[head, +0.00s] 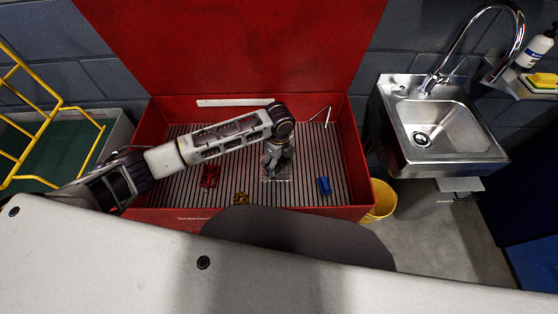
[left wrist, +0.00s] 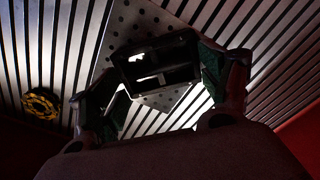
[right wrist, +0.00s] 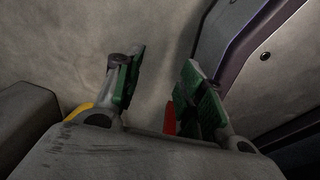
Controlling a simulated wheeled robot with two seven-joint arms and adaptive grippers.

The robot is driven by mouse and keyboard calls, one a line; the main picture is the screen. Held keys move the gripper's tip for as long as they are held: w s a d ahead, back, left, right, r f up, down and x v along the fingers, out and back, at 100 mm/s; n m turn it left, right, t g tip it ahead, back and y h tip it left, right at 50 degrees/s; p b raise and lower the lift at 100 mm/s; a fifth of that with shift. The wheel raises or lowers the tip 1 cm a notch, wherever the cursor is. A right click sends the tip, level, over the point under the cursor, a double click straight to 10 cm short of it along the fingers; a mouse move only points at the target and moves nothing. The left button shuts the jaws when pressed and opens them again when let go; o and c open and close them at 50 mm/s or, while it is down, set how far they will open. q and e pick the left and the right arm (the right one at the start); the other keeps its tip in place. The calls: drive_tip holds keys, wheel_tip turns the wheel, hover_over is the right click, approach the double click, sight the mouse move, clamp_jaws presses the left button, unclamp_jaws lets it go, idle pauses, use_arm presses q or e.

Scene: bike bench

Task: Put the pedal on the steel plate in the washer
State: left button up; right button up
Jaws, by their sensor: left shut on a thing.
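My left gripper (head: 277,165) is over the washer's slatted floor, pointing down at the perforated steel plate (head: 283,180). In the left wrist view, my left gripper (left wrist: 168,75) is shut on a dark, frame-shaped pedal (left wrist: 158,58). The steel plate (left wrist: 122,32) lies behind the pedal in that view, and the pedal covers part of it. I cannot tell whether the pedal touches the plate. The washer (head: 360,205) is a red open tub with its lid raised. My right gripper (right wrist: 160,85) shows only in the right wrist view, open and empty.
A red part (head: 209,175), a yellow part (head: 240,198) and a blue part (head: 324,185) lie on the slats around the plate. A thin bent nozzle (head: 327,115) stands at the back right. A sink (head: 440,125) and yellow bucket (head: 382,203) are to the right.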

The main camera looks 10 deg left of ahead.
sight(279, 163)
use_arm(q)
drive_tip(key=shift+f, duration=0.1)
drive_tip(key=o, duration=1.1)
drive_tip(key=shift+r+p, duration=0.5)
drive_tip(key=shift+r, duration=5.6)
